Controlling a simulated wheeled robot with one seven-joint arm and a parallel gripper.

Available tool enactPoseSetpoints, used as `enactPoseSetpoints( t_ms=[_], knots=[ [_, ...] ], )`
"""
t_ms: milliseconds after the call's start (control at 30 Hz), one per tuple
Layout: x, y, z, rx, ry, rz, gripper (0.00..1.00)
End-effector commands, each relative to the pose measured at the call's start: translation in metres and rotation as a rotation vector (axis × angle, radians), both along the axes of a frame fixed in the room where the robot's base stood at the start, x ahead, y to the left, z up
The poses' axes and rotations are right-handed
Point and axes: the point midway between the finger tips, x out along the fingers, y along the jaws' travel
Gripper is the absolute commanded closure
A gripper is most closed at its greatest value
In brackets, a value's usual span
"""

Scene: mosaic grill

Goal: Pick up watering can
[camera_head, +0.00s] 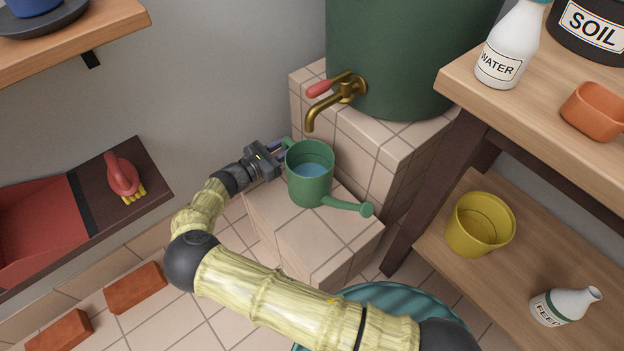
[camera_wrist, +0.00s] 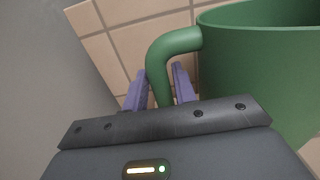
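The green watering can (camera_head: 309,186) stands upright on a tiled block (camera_head: 330,236), with water inside and its spout pointing right. In the wrist view the can's wall (camera_wrist: 262,75) fills the right side, and its curved handle (camera_wrist: 172,45) comes down on the left. My gripper (camera_head: 281,152) reaches in from the left at the handle. Its two purple fingers (camera_wrist: 160,84) stand on either side of the handle, apart from each other, with narrow gaps seeming to show beside it.
A brass tap (camera_head: 333,100) with a red lever sticks out above the can from the green barrel (camera_head: 412,55). A wooden shelf unit (camera_head: 465,90) stands right, holding a yellow pot (camera_head: 480,226) and bottles. A wall (camera_head: 220,70) is close on the left. Red bricks (camera_head: 135,288) lie lower left.

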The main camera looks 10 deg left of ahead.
Motion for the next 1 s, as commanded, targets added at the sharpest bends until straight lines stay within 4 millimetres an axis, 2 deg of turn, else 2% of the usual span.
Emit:
enactPoseSetpoints(
  t_ms=[467, 633, 1000],
  knots=[
    [-0.0003, 0.0004, 0.0, -0.001, 0.001, 0.001, 0.73],
    [-0.0003, 0.0005, 0.0, -0.001, 0.001, 0.001, 1.0],
    [-0.0001, 0.0007, 0.002, -0.003, -0.001, 0.001, 1.0]
  ],
)
